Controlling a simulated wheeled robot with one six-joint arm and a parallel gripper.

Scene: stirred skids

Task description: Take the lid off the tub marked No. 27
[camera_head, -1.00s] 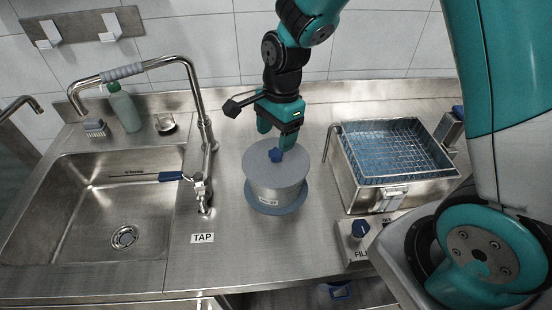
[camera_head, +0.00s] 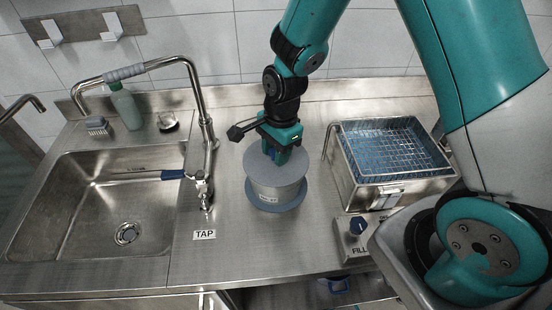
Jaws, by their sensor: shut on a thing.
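The tub (camera_head: 276,193) is a round metal container with a small white label on its front, too small to read for certain. It stands upright on a blue-grey round base on the steel counter, between the tap and the basin. Its grey flat lid (camera_head: 258,165) sits on top of the tub. My gripper (camera_head: 276,158) points down over the lid and is shut on the blue knob (camera_head: 273,153) at the lid's middle. The fingers hide most of the knob. I see no gap between lid and tub.
A steel basin with a wire basket (camera_head: 398,152) stands to the right, with a control knob (camera_head: 357,226) in front of it. The tall tap (camera_head: 204,140) and sink (camera_head: 105,205) are to the left. Counter in front of the tub is clear.

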